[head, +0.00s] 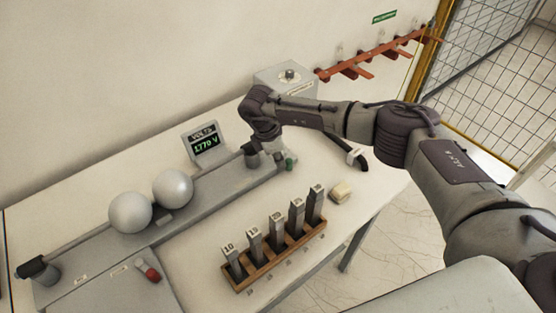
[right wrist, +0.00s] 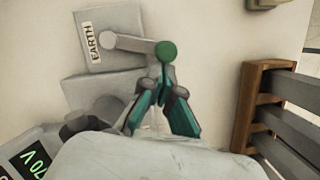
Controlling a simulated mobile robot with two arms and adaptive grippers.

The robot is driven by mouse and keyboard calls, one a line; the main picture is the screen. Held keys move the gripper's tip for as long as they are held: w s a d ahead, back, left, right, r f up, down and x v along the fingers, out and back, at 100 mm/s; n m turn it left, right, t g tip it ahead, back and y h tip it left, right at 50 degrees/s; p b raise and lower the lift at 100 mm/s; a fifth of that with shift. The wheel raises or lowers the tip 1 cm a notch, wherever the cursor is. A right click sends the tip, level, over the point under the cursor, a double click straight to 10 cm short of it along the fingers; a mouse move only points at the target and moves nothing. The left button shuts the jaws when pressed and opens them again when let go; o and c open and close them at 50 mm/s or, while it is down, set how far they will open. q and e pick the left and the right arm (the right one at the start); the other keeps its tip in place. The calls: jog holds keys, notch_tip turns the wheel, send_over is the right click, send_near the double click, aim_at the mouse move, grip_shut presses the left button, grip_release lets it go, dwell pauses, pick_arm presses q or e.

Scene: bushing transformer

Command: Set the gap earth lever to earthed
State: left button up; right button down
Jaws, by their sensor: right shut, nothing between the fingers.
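The gap earth lever (right wrist: 138,45) is a grey bar with a green knob (right wrist: 166,52) at its end. In the right wrist view it runs from its left end, beside a plate marked EARTH (right wrist: 93,42), rightward to the knob. In the head view the green knob (head: 290,163) shows small at the bench's right part. My right gripper (right wrist: 164,82) is shut and empty, its teal fingertips at or very near the knob; I cannot tell if they touch. In the head view my right gripper (head: 279,158) is partly hidden by its wrist. My left gripper is not in view.
Two metal spheres (head: 152,202) stand on the rail at left, behind a red-knobbed handle (head: 152,274). A lit voltage display (head: 206,143) stands behind the rail. A wooden rack (head: 272,262) of numbered grey blocks stands in front.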

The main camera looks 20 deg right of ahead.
jog(key=d+n+b, duration=0.2)
jog(key=shift+s+f+n+t, duration=0.15)
jog(key=shift+s+n+t, duration=0.05)
jog(key=shift+n+t, duration=0.2)
jog(key=n+b, duration=0.1)
jog(key=d+n+b, duration=0.1)
jog(key=shift+d+n+t, duration=0.25)
jog(key=shift+n+t, duration=0.05)
jog(key=shift+n, duration=0.1)
jog(key=shift+w+d+b, duration=0.1)
jog(key=shift+d+b, duration=0.25)
jog(key=shift+b, duration=0.3)
jog(key=shift+r, duration=0.2)
jog(key=shift+f, duration=0.1)
